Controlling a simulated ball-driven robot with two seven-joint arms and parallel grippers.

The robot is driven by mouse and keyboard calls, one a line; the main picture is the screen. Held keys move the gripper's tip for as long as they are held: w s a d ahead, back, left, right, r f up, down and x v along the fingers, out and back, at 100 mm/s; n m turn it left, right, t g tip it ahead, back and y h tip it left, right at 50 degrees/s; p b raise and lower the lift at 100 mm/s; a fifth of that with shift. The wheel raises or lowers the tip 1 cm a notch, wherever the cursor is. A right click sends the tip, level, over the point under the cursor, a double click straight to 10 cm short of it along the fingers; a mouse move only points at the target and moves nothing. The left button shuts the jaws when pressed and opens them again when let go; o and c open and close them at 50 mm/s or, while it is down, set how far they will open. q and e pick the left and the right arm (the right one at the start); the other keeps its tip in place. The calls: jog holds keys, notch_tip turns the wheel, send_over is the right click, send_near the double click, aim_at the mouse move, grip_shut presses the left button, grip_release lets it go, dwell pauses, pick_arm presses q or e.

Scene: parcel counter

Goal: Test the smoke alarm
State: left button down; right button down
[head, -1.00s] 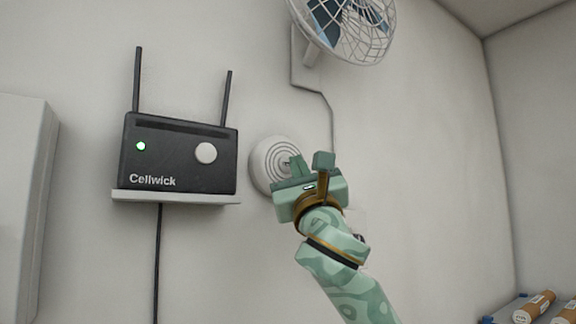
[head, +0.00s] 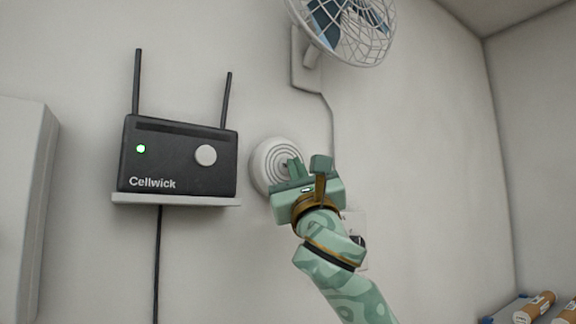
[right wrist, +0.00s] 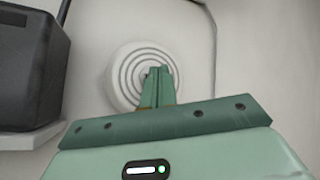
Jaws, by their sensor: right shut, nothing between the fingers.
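The smoke alarm (head: 266,160) is a round white disc with concentric rings, fixed to the wall right of the black router. It also shows in the right wrist view (right wrist: 122,72). My right gripper (head: 305,163) is in front of the alarm's right side and hides its lower right part. In the right wrist view its fingers (right wrist: 158,80) are together, with nothing between them, and their tips overlap the middle of the rings. I cannot tell whether the tips touch the alarm. My left gripper is not in view.
A black Cellwick router (head: 178,165) with two antennas, a green light and a round white button sits on a white shelf (head: 175,199). A caged fan (head: 343,28) is above right, its cable running down the wall. A white cabinet (head: 22,200) is at left, cardboard tubes (head: 535,306) at lower right.

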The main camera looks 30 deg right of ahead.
jog(key=shift+w, duration=0.25)
dwell(0.3)
jog(key=shift+s, duration=0.55)
jog(key=s+p, duration=0.1)
jog(key=s, duration=0.5)
jog(key=shift+d, duration=0.25)
jog(key=shift+w, duration=0.1)
dwell(0.6)
